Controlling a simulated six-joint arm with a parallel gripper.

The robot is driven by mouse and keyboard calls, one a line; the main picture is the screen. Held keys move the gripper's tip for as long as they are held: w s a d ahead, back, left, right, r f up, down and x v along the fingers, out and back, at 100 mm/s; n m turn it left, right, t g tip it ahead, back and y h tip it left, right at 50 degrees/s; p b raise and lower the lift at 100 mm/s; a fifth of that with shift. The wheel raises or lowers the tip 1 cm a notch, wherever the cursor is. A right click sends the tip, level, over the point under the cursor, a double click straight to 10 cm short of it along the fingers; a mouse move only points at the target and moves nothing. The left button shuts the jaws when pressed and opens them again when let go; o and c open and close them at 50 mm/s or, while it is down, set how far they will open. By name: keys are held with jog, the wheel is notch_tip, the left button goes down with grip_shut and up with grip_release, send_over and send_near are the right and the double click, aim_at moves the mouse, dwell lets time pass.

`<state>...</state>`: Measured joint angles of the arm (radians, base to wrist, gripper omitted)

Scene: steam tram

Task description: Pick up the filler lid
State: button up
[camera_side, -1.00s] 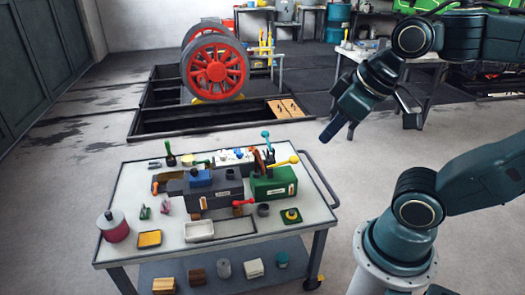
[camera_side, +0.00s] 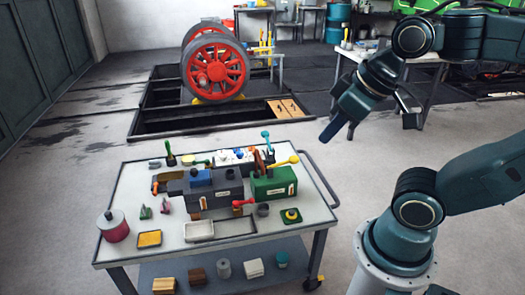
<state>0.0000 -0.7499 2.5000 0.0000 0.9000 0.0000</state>
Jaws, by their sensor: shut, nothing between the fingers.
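My gripper (camera_side: 331,131) hangs in the air to the right of and above the cart, pointing down and left. Its fingers look closed together, with nothing held, and it is well apart from everything on the cart. I cannot tell for certain which part is the filler lid. A blue-topped piece (camera_side: 200,177) sits on the dark grey block in the middle of the cart. A green block (camera_side: 273,184) with a yellow lever stands at the right.
The cart top (camera_side: 128,195) is crowded with small parts. A red and grey cylinder (camera_side: 114,229), a yellow tray (camera_side: 149,238) and a white tray (camera_side: 199,231) sit along its front. Blocks stand on the shelf below. A floor pit with red wheels (camera_side: 215,68) lies behind.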

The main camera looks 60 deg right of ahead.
jog(key=o, duration=1.4)
jog(key=w+d+f+m+g, duration=0.2)
jog(key=w+d+f, duration=0.4)
jog(key=w, duration=0.3)
jog(key=w+d+f+m+g, duration=0.1)
jog(key=w+d+f+m, duration=0.2)
jog(key=w+d+f, duration=0.4)
jog(key=d+f+m+g, duration=0.1)
jog(key=d+f, duration=0.3)
jog(key=f, duration=0.4)
jog(key=d+f+m, duration=0.1)
jog(key=d+f, duration=0.2)
jog(key=f, duration=0.6)
jog(key=d+f+m+g, duration=0.1)
jog(key=d+f, duration=0.3)
jog(key=f, duration=0.5)
jog(key=shift+w+d+m+g, duration=0.2)
jog(key=shift+d+m+g, duration=0.15)
jog(key=shift+m, duration=0.15)
jog(key=shift+f, duration=0.1)
